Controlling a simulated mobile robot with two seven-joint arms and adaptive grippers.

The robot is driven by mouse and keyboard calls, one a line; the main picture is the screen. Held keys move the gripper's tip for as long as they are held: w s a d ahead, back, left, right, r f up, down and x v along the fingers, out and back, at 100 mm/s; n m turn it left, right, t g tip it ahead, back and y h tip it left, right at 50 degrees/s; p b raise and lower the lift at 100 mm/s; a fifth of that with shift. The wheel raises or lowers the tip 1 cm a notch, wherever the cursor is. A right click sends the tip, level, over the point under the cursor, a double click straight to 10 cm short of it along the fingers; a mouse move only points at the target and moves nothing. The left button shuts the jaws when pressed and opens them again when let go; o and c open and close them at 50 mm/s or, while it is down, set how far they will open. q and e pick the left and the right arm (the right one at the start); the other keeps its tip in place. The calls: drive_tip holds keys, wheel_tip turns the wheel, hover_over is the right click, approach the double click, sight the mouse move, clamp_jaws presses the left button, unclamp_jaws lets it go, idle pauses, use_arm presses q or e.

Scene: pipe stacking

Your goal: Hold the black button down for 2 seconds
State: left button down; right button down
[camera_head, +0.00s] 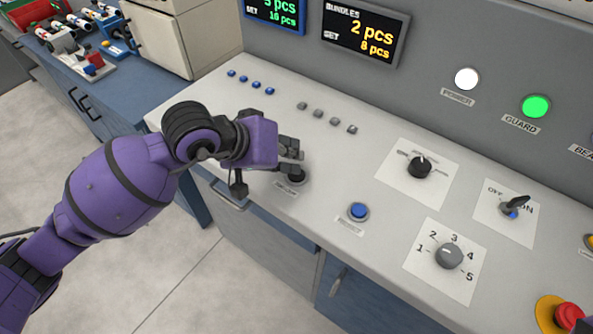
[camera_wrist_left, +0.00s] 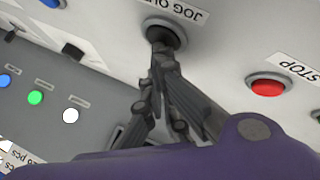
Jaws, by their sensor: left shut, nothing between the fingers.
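The black button (camera_head: 298,177) sits in a round collar near the front edge of the grey console, with a small label below it. It also shows at the top of the left wrist view (camera_wrist_left: 162,31), beside a label beginning "JOG". My left gripper (camera_head: 293,154) is shut and empty, with its fingertips at the button. In the left wrist view the fingertips (camera_wrist_left: 160,56) overlap the button's near side and hide part of it. I cannot tell whether they touch it or whether it is pressed in.
A blue button (camera_head: 358,211) and a numbered dial (camera_head: 449,255) lie to the right on the console. A red emergency button (camera_head: 568,315) is at the lower right. A red STOP button (camera_wrist_left: 267,86) shows near the fingers. Two display screens are on the back panel.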

drive_tip(key=shift+w, duration=0.3)
drive_tip(key=shift+r, duration=0.1)
use_arm(q)
drive_tip(key=shift+r, duration=0.85)
use_arm(e)
drive_tip(key=shift+s+r, duration=0.2)
drive_tip(key=shift+s, duration=0.15)
